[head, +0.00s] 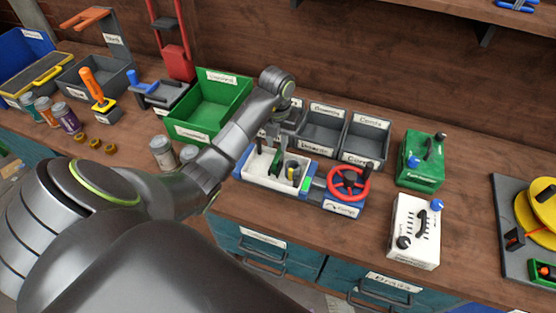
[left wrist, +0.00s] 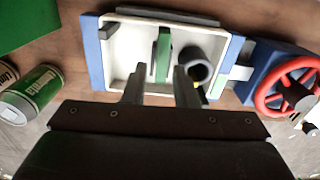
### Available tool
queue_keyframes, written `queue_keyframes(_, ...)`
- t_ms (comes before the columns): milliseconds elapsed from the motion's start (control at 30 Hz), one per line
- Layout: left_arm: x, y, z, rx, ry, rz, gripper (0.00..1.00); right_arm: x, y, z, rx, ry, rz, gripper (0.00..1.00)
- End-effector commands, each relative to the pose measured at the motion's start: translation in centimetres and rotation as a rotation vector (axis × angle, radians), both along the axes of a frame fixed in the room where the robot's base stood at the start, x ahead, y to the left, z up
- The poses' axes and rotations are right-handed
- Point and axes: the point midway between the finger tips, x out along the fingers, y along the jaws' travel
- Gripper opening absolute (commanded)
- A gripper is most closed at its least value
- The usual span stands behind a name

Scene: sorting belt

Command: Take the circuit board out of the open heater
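A thin green board, likely the circuit board (left wrist: 163,55), stands on edge in an open white tray with blue ends (left wrist: 118,62). In the head view the board (head: 275,166) and the tray (head: 248,170) are near the middle of the bench. My left gripper (head: 271,143) points down over the tray. In the left wrist view its fingers (left wrist: 158,74) are apart, with the board's lower end between them in the picture; I cannot tell whether they touch it. I read no heater label on the tray. My right gripper is not in view.
A dark hollow cylinder (left wrist: 195,67) stands in the tray, right of the board. A clamp with a red handwheel (head: 348,183) adjoins the tray's right side. Grey bins (head: 322,135) and a green bin (head: 238,90) stand behind. A white box with knobs (head: 415,230) is at right.

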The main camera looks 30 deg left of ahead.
Motion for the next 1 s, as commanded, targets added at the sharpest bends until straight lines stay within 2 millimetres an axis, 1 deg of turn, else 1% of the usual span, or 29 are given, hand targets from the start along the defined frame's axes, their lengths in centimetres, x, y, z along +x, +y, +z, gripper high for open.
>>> queue_keyframes(167, 0.0, -0.1, -1.2, 0.000, 0.000, 0.000, 0.25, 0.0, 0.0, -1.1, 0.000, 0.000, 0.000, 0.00)
queue_keyframes(267, 0.0, -0.2, -2.3, 0.000, 0.000, 0.000, 0.25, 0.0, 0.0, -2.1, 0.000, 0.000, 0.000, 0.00)
queue_keyframes(300, -0.1, -0.3, -2.4, -0.002, 0.005, 0.001, 0.25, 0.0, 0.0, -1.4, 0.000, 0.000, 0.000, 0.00)
queue_keyframes(333, -0.1, -0.4, -2.9, -0.003, 0.006, 0.000, 0.25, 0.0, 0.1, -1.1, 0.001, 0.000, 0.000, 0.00)
queue_keyframes(400, -0.1, -0.4, -3.9, -0.001, 0.005, 0.001, 0.25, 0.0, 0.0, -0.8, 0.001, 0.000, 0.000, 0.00)
queue_keyframes(500, -0.1, -0.4, -4.9, -0.002, 0.003, 0.001, 0.25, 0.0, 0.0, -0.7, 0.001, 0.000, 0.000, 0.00)
queue_keyframes(600, 0.0, -0.3, -5.3, 0.000, 0.001, 0.000, 0.25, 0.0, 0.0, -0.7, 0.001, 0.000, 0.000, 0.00)
queue_keyframes(767, 0.0, -0.3, -5.4, 0.000, 0.000, 0.000, 0.25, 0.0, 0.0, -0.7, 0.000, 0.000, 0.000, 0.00)
queue_keyframes(800, 0.0, -0.4, -5.4, 0.000, 0.000, 0.000, 0.23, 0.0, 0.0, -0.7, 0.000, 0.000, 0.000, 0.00)
queue_keyframes(967, 0.0, -0.4, -5.3, 0.000, 0.000, 0.000, 0.02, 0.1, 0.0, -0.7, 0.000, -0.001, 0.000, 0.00)
queue_keyframes(1000, 0.0, -0.4, -5.3, 0.000, 0.000, 0.000, 0.00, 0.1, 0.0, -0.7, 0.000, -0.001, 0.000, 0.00)
